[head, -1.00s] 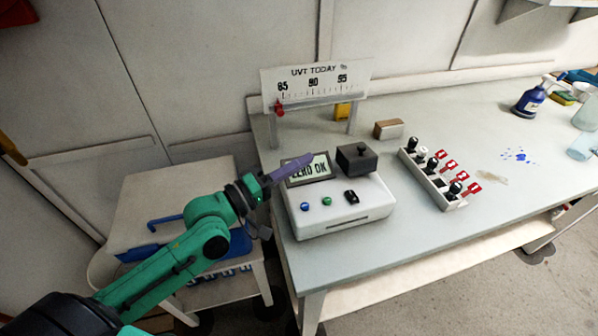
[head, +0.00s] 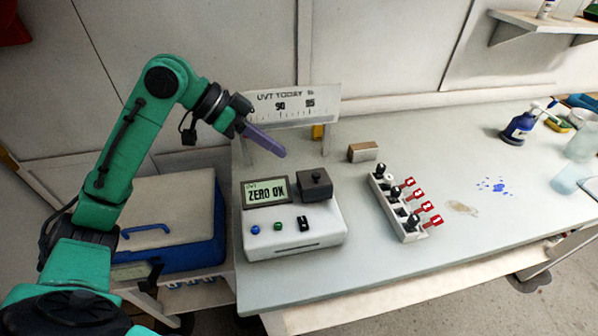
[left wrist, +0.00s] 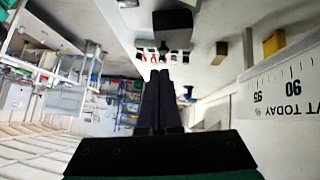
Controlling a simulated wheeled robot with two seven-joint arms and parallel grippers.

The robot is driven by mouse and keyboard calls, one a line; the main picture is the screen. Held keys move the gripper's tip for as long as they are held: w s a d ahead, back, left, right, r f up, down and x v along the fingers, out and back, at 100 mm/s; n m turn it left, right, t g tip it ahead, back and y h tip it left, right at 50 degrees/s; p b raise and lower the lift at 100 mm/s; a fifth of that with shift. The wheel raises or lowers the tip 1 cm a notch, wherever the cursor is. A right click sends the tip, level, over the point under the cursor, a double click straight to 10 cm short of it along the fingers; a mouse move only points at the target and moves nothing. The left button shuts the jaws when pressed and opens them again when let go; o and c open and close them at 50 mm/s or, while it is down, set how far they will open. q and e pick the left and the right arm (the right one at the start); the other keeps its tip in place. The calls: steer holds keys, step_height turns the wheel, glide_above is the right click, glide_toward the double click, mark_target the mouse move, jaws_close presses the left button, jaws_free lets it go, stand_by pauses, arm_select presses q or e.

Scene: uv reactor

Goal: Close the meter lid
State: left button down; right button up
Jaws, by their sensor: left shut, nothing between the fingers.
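The white meter (head: 290,232) stands on the bench with its display (head: 266,192) reading "ZERO OK". The dark grey lid (head: 315,184), a block with a small knob on top, sits down on the meter's top right of the display. It also shows in the left wrist view (left wrist: 172,32), upside down near the top. My left gripper (head: 281,153) is shut and empty, its purple fingers in the air above and behind the meter, left of the lid and apart from it. Its fingers show dark in the left wrist view (left wrist: 159,74). My right gripper is not in view.
A scale sign (head: 290,106) on posts stands behind the meter, close to my left gripper. A rack (head: 398,213) with dark-capped and red-tagged items lies right of the meter, a small wood-topped block (head: 362,152) behind it. A blue cooler (head: 180,250) is at left.

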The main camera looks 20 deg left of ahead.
arm_select(q)
steer(key=p, duration=0.1)
glide_above(313, 186)
steer(key=a, duration=0.3)
step_height(313, 186, down, 4)
steer(key=shift+s+d+r, duration=0.1)
steer(key=shift+s, duration=0.05)
steer(key=f, duration=0.2)
steer(key=f+p, duration=0.1)
steer(key=shift+s+f, duration=0.35)
steer(key=shift+s, duration=0.05)
steer(key=shift+f, duration=0.15)
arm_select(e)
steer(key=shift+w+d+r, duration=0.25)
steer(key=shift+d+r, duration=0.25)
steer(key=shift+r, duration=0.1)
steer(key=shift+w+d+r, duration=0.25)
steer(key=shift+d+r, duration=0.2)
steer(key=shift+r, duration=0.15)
